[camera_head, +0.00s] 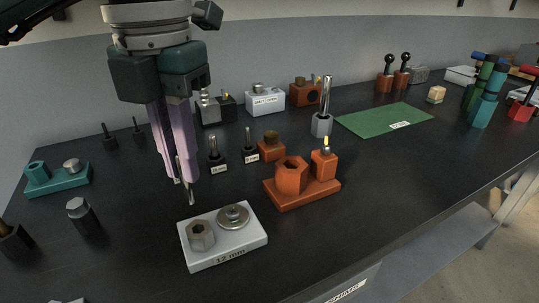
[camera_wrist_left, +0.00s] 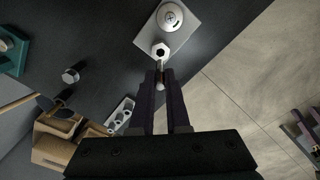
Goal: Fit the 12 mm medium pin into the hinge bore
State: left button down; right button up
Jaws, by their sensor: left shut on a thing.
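My left gripper (camera_head: 183,178) is shut on a slim metal pin (camera_head: 185,182), which points down. The pin tip is above the table, just behind and left of the white plate marked 12 mm. In the left wrist view the pin (camera_wrist_left: 161,84) shows between the fingertips (camera_wrist_left: 161,74). The white plate (camera_head: 222,256) carries a grey hex piece (camera_head: 201,236) with a hole and a round metal disc (camera_head: 233,215). The hex piece (camera_wrist_left: 161,49) also shows just beyond the fingertips. An orange block (camera_head: 309,195) with a bored hexagonal boss (camera_head: 291,176) stands to the right. I cannot tell which opening is the hinge bore.
Small labelled black stands with pins (camera_head: 216,160) stand behind the gripper. A grey stand (camera_head: 322,125) holds tall metal rods. A teal holder (camera_head: 62,182) and a metal cylinder (camera_head: 82,214) are at left. The green mat (camera_head: 384,121) is largely clear, as is the dark table at front right.

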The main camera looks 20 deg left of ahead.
aim_at(191, 203)
pick_arm(q)
notch_tip(191, 203, down, 8)
jog(key=shift+r, duration=0.1)
dwell(0.4)
